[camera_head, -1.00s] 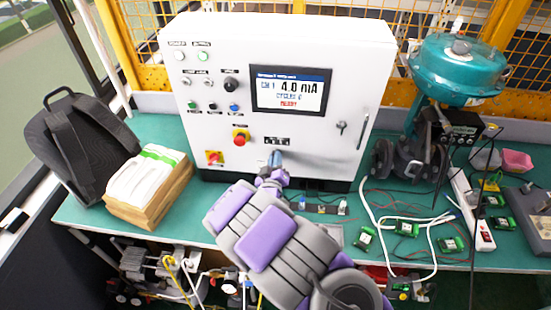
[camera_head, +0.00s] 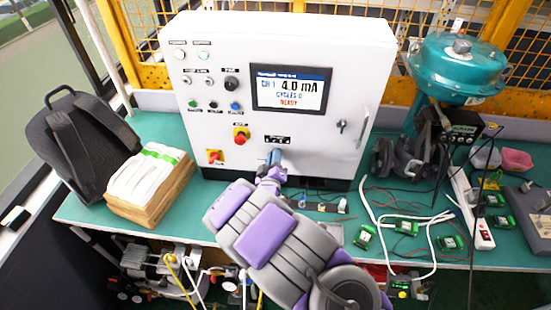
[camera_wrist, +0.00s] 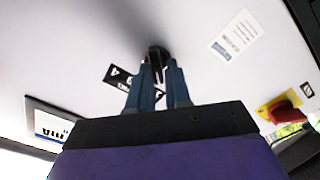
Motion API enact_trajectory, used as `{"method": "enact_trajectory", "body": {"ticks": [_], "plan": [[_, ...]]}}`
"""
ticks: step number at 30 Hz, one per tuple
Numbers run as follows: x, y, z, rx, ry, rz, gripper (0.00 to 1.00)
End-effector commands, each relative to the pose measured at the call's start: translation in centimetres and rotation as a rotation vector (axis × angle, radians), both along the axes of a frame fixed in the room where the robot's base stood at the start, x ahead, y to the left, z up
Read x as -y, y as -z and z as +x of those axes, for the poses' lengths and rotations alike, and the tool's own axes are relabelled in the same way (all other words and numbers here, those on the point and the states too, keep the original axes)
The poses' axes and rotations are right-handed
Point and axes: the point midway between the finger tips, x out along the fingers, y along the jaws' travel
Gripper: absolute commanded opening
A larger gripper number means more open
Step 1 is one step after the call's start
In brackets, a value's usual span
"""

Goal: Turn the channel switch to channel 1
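The channel switch is a black knob (camera_wrist: 158,54) on the white cabinet front, seen in the wrist view beside a black label plate (camera_wrist: 121,77). In the head view the knob is hidden behind my gripper (camera_head: 273,157), just under a small black label (camera_head: 277,139). In the wrist view my two blue-grey fingers (camera_wrist: 158,78) stand apart on either side of the knob's narrow handle; firm contact cannot be made out. The cabinet screen (camera_head: 291,90) reads CH 1, 4.0 mA, CYCLES 0, READY.
Buttons and a black knob (camera_head: 231,83) are higher up. A teal valve actuator (camera_head: 455,68) stands right.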

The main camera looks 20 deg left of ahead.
Motion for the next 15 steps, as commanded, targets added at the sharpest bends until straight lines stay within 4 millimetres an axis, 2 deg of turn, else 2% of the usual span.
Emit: {"method": "enact_trajectory", "body": {"ticks": [1, 6, 15], "plan": [[0.04, 0.04, 0.0, -0.001, 0.001, 0.0, 0.23], [0.26, 0.11, 0.08, -0.003, 0.004, 0.0, 0.37], [0.67, 0.04, 0.04, -0.005, 0.006, 0.004, 0.37]]}}
